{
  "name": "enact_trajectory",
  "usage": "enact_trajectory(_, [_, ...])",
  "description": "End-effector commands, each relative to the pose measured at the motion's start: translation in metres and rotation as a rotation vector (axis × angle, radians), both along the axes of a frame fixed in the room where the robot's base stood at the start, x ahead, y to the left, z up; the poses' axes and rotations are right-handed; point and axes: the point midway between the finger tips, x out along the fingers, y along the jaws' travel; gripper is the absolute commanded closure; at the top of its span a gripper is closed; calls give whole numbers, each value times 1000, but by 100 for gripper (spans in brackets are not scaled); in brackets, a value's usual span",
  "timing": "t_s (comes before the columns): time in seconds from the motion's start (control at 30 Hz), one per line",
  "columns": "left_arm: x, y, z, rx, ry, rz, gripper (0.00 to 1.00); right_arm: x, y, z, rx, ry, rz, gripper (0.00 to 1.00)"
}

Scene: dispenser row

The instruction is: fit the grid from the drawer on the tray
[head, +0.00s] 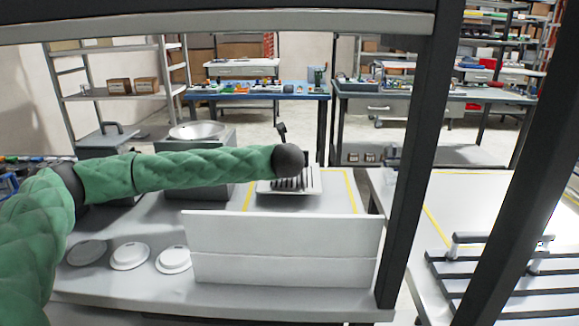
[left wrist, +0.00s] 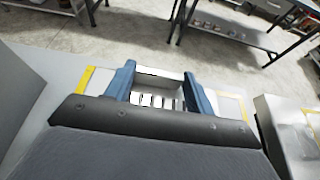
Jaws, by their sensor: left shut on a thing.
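My left arm crosses the head view, and its wrist hides most of the left gripper there. In the left wrist view the blue fingers of my left gripper (left wrist: 159,86) are shut on the pale slotted grid (left wrist: 153,101). In the head view dark slots of the grid (head: 291,184) show just below my wrist, over the pale tray (head: 312,188). I cannot tell whether the grid rests on the tray or is held just above it. No drawer can be clearly made out. My right gripper is not in view.
A grey dispenser with a round bowl (head: 198,131) stands left of the tray. A wide white panel (head: 285,250) stands at the front of the counter. Several white lids (head: 129,256) lie at left. A dark post (head: 412,170) rises at right. Yellow tape (head: 352,192) borders the tray's area.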

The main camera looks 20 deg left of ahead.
Motion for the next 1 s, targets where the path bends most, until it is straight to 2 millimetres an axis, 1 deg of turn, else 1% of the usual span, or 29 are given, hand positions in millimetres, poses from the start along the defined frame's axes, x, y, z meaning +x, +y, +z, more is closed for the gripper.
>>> enact_trajectory(0.1, [0,0,-14,1,1,0,75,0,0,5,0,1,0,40])
enact_trajectory(0.23, [0,0,-27,0,0,1,75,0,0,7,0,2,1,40])
enact_trajectory(0.53, [0,0,-31,-1,0,0,75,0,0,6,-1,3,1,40])
enact_trajectory(0.7, [0,0,-33,-1,0,0,75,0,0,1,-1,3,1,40])
enact_trajectory(0.73, [0,0,-33,-1,0,0,44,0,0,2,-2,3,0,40])
enact_trajectory(0.83, [0,0,-32,0,1,0,24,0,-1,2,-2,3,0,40])
enact_trajectory(1.0, [0,0,-32,-1,0,0,24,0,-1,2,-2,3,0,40])
